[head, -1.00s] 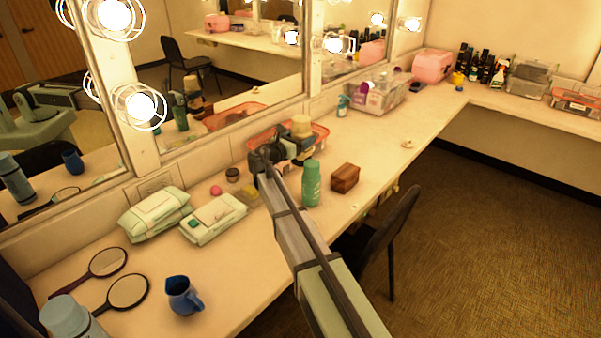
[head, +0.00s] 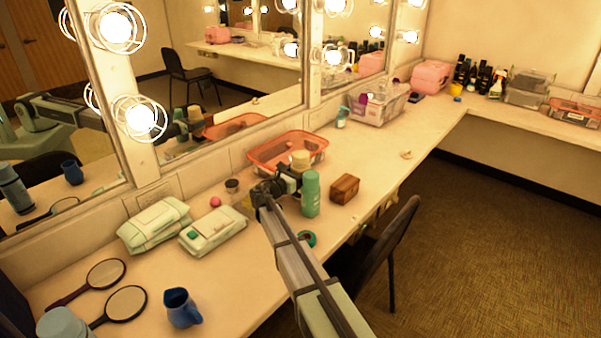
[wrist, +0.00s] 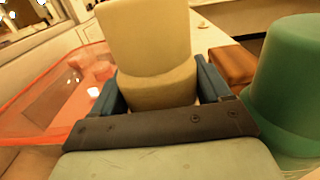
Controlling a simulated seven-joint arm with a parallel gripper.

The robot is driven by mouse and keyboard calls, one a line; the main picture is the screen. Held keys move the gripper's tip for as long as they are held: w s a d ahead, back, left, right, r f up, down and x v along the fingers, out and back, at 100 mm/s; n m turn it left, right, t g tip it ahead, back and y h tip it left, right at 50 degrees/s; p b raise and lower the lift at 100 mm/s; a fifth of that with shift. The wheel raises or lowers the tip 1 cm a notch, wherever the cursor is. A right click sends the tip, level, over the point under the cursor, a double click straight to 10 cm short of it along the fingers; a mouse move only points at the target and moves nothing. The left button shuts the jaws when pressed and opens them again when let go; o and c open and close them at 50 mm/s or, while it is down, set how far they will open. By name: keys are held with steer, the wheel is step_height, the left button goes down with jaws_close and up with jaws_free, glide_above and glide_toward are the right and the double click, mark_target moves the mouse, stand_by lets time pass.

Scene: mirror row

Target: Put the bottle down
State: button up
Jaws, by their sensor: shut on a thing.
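The cream bottle (head: 300,160) is between the fingers of my gripper (head: 294,178), just in front of an orange-rimmed tray. In the wrist view the bottle (wrist: 150,40) fills the space between the blue fingers of my gripper (wrist: 160,88), which is shut on it. The bottle looks roughly upright. Its lower part is hidden by my gripper, so I cannot tell whether it touches the counter. A green bottle (head: 311,194) stands close to the right of my gripper; it is large at the right in the wrist view (wrist: 288,90).
The orange-rimmed tray (head: 262,160) lies behind, against the mirror wall. A brown box (head: 345,189) stands right of the green bottle, and a green tape roll (head: 306,239) lies near the front edge. Wipes packs (head: 212,232) lie left. The counter (head: 378,150) is fairly clear further right.

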steer(key=o, duration=1.2)
steer(key=shift+f, duration=0.1)
steer(key=shift+c, duration=0.2)
steer(key=v, duration=1.1)
steer(key=shift+o, duration=0.7)
steer(key=shift+s+a, duration=0.35)
steer(key=shift+s, duration=0.05)
